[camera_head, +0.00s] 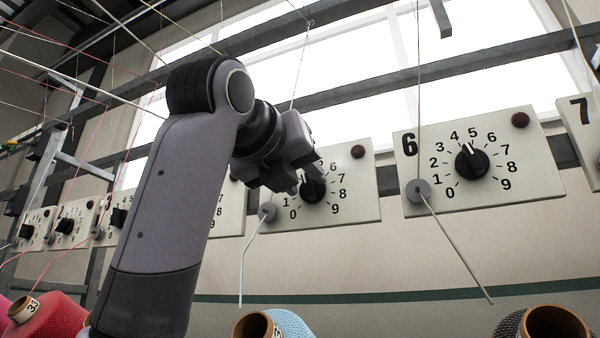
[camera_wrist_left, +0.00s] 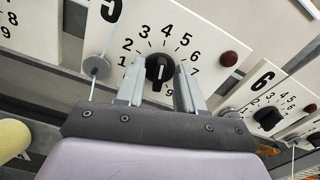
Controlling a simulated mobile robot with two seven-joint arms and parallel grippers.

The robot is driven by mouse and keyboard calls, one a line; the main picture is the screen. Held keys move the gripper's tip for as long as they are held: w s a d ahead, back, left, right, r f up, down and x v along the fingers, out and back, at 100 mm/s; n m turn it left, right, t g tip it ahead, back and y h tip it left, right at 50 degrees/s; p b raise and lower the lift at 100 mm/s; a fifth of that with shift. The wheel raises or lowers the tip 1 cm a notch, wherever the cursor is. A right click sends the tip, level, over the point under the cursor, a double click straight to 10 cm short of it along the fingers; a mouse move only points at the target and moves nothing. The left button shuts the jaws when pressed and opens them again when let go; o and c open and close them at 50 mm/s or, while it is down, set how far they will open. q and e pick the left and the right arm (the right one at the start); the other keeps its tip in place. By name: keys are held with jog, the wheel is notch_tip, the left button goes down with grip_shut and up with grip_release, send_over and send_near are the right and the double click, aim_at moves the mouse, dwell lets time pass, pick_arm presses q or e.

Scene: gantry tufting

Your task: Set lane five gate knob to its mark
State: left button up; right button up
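The lane five gate knob (camera_wrist_left: 159,68) is a black round knob with a pale pointer line. It sits on the white lane five panel (camera_wrist_left: 204,25), with a ring of digits around it. In the head view the knob (camera_head: 313,189) is partly covered by my left gripper (camera_head: 308,180). In the left wrist view my left gripper (camera_wrist_left: 159,90) is open. One finger is on each side of the knob's lower part, with gaps visible between fingers and knob. The lowest digits are partly hidden by the fingers. My right gripper is in neither view.
The lane six panel (camera_head: 537,165) is to the right, with its knob (camera_head: 472,161). Grey thread guides with thin rods hang at the panel corners. Yarn cones, including a blue one (camera_head: 290,324), stand below. Thin threads cross the upper left.

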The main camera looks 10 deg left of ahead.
pick_arm(q)
grip_shut()
jog(key=shift+n, duration=0.3)
jog(key=n, duration=0.7)
jog(key=f+n+p, duration=0.1)
jog(key=n, duration=1.5)
jog(key=shift+a+f, duration=0.15)
jog(key=shift+f, duration=0.05)
jog(key=shift+n, duration=0.3)
grip_release()
